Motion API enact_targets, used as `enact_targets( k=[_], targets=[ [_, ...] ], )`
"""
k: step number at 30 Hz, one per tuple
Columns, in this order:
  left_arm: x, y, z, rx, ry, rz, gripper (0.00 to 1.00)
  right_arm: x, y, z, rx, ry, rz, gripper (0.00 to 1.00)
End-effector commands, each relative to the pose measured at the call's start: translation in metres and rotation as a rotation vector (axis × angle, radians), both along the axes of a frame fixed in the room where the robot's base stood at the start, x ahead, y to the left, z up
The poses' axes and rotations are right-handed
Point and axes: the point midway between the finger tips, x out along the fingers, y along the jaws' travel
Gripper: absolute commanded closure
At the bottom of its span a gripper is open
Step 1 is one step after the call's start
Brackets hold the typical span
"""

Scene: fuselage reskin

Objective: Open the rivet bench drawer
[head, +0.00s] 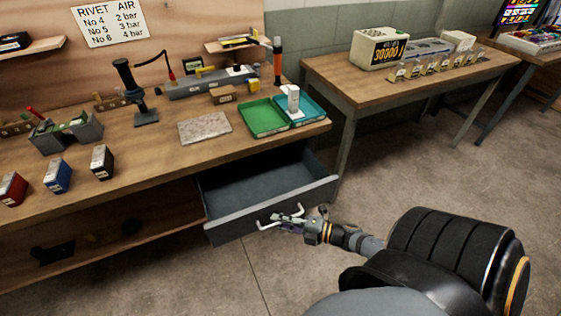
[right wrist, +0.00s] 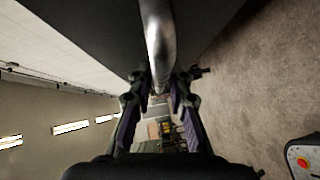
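The rivet bench drawer (head: 262,190) is grey and pulled well out from under the rivet bench (head: 165,163). Its inside looks empty. A silver bar handle (head: 268,224) is on its front face. My right gripper (head: 300,223) is at this handle, its arm coming in from the lower right. In the right wrist view the handle bar (right wrist: 158,40) runs down between the two fingers of my right gripper (right wrist: 160,88), which close on it from both sides. The fingertip contact is partly dark. My left gripper is not in view.
On the bench are a green tray (head: 264,118), a teal tray (head: 312,109), a grey mat (head: 204,127) and small coloured boxes. A second table (head: 400,92) stands to the right. The floor (head: 430,170) in front of it is clear.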

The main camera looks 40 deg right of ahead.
Motion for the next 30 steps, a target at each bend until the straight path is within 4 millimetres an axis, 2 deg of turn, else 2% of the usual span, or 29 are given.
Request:
enact_targets(
  k=[10, 22, 26, 30],
  targets=[
    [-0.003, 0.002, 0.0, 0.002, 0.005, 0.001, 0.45, -0.006, -0.003, 0.0, -0.001, 0.002, 0.001, 0.8],
    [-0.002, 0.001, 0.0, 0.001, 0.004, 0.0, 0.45, -0.081, -0.049, 0.012, -0.003, 0.007, 0.004, 0.8],
    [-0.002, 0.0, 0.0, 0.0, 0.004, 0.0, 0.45, -0.095, -0.059, 0.015, -0.002, 0.004, 0.003, 0.8],
    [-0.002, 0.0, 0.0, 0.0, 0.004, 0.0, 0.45, -0.101, -0.063, 0.017, -0.001, 0.0, 0.001, 0.8]
  ],
)
